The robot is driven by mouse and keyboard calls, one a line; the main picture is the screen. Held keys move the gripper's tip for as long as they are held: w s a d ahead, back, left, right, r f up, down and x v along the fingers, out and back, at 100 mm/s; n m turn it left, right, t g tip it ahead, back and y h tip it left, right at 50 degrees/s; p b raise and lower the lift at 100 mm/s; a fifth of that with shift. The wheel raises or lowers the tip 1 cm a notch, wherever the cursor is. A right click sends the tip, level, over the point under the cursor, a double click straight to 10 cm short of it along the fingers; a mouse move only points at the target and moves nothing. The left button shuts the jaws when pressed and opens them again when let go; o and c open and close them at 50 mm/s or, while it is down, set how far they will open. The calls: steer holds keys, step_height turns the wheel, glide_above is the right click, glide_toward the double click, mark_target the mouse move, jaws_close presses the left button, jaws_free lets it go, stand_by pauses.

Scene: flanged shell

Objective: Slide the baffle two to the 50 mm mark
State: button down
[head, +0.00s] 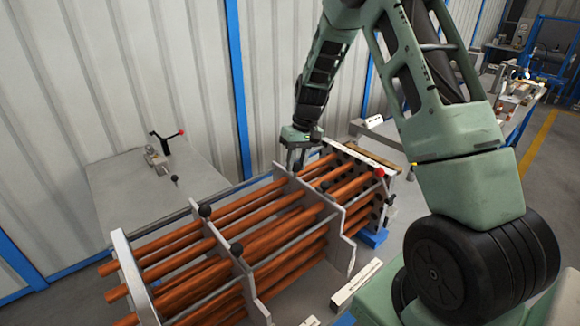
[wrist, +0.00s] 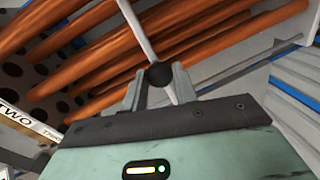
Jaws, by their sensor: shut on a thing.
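My gripper (head: 295,158) is at the top far corner of a pale upright baffle plate (head: 341,248), which stands around the copper tubes (head: 275,225). In the wrist view its two fingers (wrist: 158,88) are shut on a black ball knob (wrist: 159,74), with a pale rod running past it. In the head view this knob is hidden by the gripper. A label with the word TWO (wrist: 16,118) shows at the left of the wrist view. Which plate it names, and any 50 mm mark, I cannot tell.
The drilled tube sheet (head: 377,206) is at the right, near a red knob (head: 379,172). A grey table (head: 140,195) stands behind, by the wall.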

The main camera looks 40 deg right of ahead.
steer(key=c, duration=1.1)
jaws_free()
steer(key=d+r+b, duration=0.3)
steer(key=r+b, duration=0.1)
steer(key=r, duration=1.3)
steer(key=shift+s+d, duration=0.15)
steer(key=shift+s, duration=0.1)
steer(key=s+a+f+n+b, duration=0.1)
steer(key=s+a+f, duration=0.15)
steer(key=a, duration=0.55)
steer(key=s+a+f+n+b, duration=0.1)
steer(key=s+a+n, duration=0.15)
steer(key=a, duration=0.65)
steer(key=s+a+f+n, duration=0.15)
steer(key=s+a, duration=0.25)
steer(key=a, duration=0.4)
steer(key=s+a+f+n+b, duration=0.1)
steer(key=s+a+f, duration=0.3)
steer(key=s, duration=0.6)
steer(key=s+a+f+n+h+b, duration=0.1)
steer(key=s+a+f+n, duration=0.2)
steer(key=s+a, duration=0.3)
steer(key=s+f, duration=0.1)
steer(key=s, duration=0.4)
steer(key=shift+s+f+n+h, duration=0.15)
steer(key=shift+f+n+h, duration=0.15)
